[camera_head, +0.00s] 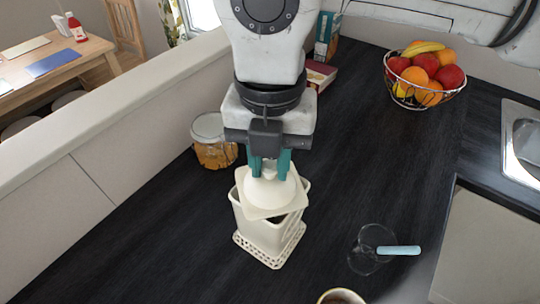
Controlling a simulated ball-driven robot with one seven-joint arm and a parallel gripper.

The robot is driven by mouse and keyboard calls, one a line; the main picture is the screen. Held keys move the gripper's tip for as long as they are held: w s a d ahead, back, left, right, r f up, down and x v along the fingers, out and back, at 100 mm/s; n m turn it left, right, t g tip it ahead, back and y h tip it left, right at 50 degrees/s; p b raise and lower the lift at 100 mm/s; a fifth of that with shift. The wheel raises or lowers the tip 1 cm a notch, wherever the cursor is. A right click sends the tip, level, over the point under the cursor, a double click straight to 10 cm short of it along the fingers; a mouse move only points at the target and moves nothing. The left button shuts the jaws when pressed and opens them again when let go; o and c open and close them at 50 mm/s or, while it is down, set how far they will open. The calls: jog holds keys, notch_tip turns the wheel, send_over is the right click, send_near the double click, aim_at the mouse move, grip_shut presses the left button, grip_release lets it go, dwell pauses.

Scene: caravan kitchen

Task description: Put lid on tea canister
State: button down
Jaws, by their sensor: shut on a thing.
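The tea canister (262,232) is a cream square container with a lattice foot, standing upright on the dark counter. The lid (284,190) is cream with a square flange and a domed top. My gripper (270,165) is shut on the lid's knob, with teal fingers on either side of it. The lid is over the canister's mouth and looks turned and tilted against the square rim. A gap with the canister's inside shows at the right. I cannot tell whether the lid touches the rim.
A glass jar (213,148) stands close behind left. A clear glass item with a light-blue handle (400,250) lies at the front right. A cup (341,297) is at the bottom edge. A wire fruit basket (427,92) and a sink (523,140) are farther right.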

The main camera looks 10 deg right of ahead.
aim_at(270, 165)
jog(key=shift+f, duration=0.2)
jog(key=c, duration=1.2)
grip_release()
notch_tip(270, 165, up, 11)
jog(key=p, duration=0.5)
